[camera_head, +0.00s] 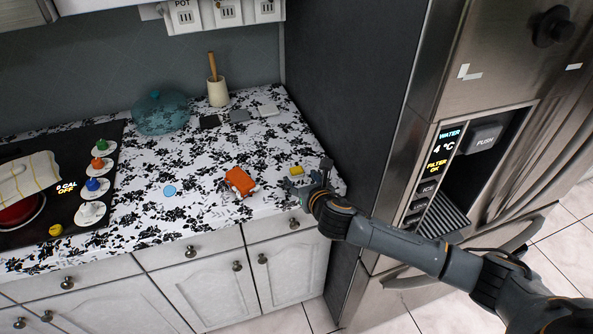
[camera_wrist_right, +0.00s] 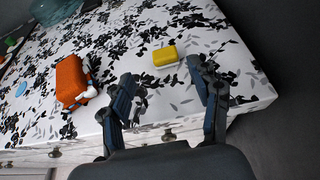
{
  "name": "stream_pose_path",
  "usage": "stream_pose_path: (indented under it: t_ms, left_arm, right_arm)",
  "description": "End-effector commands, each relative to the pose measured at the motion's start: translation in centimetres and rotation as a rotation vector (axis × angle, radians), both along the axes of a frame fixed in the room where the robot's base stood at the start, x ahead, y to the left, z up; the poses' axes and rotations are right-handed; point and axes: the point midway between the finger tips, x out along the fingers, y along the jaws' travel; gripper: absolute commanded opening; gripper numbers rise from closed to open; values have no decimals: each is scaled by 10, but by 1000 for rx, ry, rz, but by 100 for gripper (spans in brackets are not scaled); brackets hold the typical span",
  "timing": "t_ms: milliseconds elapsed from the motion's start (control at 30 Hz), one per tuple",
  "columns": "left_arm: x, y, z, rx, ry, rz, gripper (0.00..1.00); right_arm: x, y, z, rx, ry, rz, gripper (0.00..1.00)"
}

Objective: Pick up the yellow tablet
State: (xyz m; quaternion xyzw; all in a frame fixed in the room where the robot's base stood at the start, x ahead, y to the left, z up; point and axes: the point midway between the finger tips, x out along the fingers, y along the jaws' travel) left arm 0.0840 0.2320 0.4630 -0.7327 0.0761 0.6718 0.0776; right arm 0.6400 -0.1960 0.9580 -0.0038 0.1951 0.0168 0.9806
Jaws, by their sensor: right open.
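The yellow tablet (camera_head: 296,170) is a small yellow block lying on the black-and-white floral countertop near its right end. In the right wrist view the yellow tablet (camera_wrist_right: 166,56) lies beyond the fingertips, between the lines of the two fingers and apart from both. My right gripper (camera_head: 308,182) is over the counter's front right part, beside the tablet. In the right wrist view my right gripper (camera_wrist_right: 160,82) is open and empty, with its fingers spread wide. My left gripper is not in view.
An orange object (camera_head: 240,181) with white parts lies left of the tablet. A blue disc (camera_head: 169,191), a glass pot (camera_head: 160,112), a utensil holder (camera_head: 218,93) and a stove (camera_head: 60,170) are further left. The fridge (camera_head: 470,130) stands right of the counter behind a dark panel (camera_head: 345,80).

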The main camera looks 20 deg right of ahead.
Motion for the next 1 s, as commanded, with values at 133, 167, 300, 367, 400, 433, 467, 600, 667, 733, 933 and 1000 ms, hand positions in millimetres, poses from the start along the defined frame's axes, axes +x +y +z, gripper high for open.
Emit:
stream_pose_path:
  t_ms: [133,167,300,367,400,433,467,600,667,733,933,1000]
  left_arm:
    - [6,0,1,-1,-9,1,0]
    - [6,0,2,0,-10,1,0]
    - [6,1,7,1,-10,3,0]
    - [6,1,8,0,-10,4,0]
    - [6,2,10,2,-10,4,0]
    - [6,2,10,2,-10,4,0]
    - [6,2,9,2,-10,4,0]
    - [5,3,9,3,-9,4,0]
    - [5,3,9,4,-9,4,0]
    - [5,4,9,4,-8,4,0]
    - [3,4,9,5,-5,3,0]
    - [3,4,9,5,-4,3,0]
  right_arm:
    - [7,0,-3,1,1,-1,62]
    - [8,-1,-3,1,1,-1,62]
    - [22,-4,-6,1,1,-3,62]
    - [30,-5,-9,1,1,-3,62]
    - [34,-6,-11,1,1,-3,62]
    - [38,-7,-13,0,2,-2,62]
    - [41,-6,-15,1,1,0,62]
    - [52,-5,-20,1,1,0,62]
    - [54,-6,-21,1,2,0,62]
    - [55,-5,-22,1,2,0,62]
    - [54,-6,-22,1,1,0,56]
    - [54,-6,-22,1,1,0,42]
